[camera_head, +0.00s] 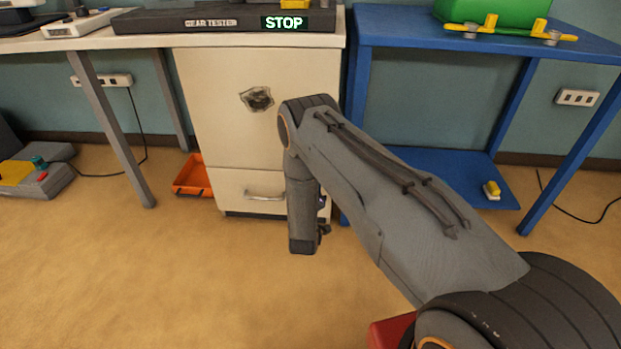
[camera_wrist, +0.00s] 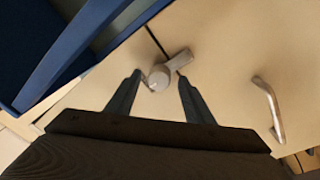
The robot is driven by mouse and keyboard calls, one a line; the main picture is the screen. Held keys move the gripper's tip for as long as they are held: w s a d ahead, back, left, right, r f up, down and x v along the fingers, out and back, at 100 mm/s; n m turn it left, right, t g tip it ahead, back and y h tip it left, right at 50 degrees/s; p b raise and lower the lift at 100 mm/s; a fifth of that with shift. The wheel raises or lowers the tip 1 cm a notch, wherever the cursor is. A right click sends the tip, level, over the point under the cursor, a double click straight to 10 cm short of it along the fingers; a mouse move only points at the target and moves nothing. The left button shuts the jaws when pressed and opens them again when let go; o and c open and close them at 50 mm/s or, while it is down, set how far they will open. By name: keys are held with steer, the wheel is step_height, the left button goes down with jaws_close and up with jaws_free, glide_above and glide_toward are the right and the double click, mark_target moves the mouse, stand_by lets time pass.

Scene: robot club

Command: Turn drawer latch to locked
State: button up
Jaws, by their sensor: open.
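The drawer latch (camera_wrist: 158,78) is a pale grey round knob with a short lever (camera_wrist: 180,59) in the wrist view. Its lever points up and right, over the end of a dark seam (camera_wrist: 155,42) in the cabinet front. My gripper (camera_wrist: 158,74) is open, with one fingertip left of the knob and the other close to its right, below the lever. I cannot tell whether they touch. The drawer (camera_head: 248,181) has a metal bar handle (camera_head: 265,196), also seen in the wrist view (camera_wrist: 270,108). In the head view my arm hides the latch.
The drawer is in a cream cabinet (camera_head: 225,120) under the workbench. A blue table (camera_head: 400,30) stands close on the right, its leg beside the cabinet. An orange bin (camera_head: 192,178) lies left of the cabinet. The floor in front is clear.

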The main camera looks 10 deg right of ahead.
steer(key=p+v, duration=0.1)
steer(key=v, duration=0.6)
stand_by(0.3)
